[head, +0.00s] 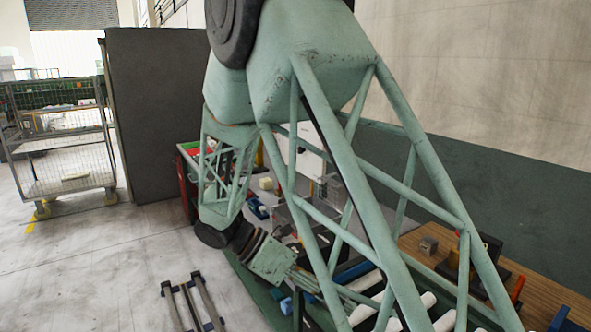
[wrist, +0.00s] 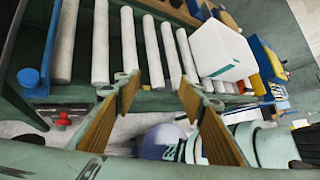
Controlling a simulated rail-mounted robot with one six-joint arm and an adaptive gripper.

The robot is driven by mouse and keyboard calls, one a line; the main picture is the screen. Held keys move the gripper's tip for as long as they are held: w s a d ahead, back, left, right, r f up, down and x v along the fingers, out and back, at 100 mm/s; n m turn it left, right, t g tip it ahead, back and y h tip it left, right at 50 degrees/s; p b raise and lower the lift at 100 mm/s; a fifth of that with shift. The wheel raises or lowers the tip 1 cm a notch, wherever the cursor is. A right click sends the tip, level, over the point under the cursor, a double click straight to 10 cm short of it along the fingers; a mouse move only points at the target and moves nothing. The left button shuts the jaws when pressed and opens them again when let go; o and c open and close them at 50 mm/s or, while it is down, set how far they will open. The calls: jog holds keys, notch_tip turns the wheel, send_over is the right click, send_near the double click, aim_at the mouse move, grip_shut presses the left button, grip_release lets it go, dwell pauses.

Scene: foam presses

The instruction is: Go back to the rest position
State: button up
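My gripper (wrist: 158,92) shows in the wrist view with its two brown-padded fingers spread apart. Nothing is between the fingertips. It is over the near edge of a roller conveyor (wrist: 100,45). In the head view, my arm hangs down and its wrist points to the lower right, toward the rollers. The gripper end there is partly hidden behind green struts, so its fingers are hard to make out.
A white box (wrist: 221,50) sits on the rollers, right of the fingers. A blue knob (wrist: 28,77) and a red knob (wrist: 63,119) are at left. A wooden worktop (head: 540,290) stands at right, a dark panel (head: 155,115) and mesh cart (head: 65,150) at left. Floor at left is mostly clear.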

jog(key=s+d+r+m+t+y, duration=0.1)
jog(key=s+d+r+m+y, duration=0.35)
jog(key=s+r+m, duration=0.35)
jog(key=s+d+r+m+y, duration=0.3)
jog(key=s+d+r+m, duration=0.3)
jog(key=s+r, duration=0.35)
jog(key=s+d+r+m+t+y, duration=0.1)
jog(key=s+r+m+t+y, duration=0.2)
jog(key=s+m, duration=0.6)
jog(key=shift+s+r+m+t+p, duration=0.5)
jog(key=shift+s+r, duration=0.9)
jog(key=shift+s, duration=0.7)
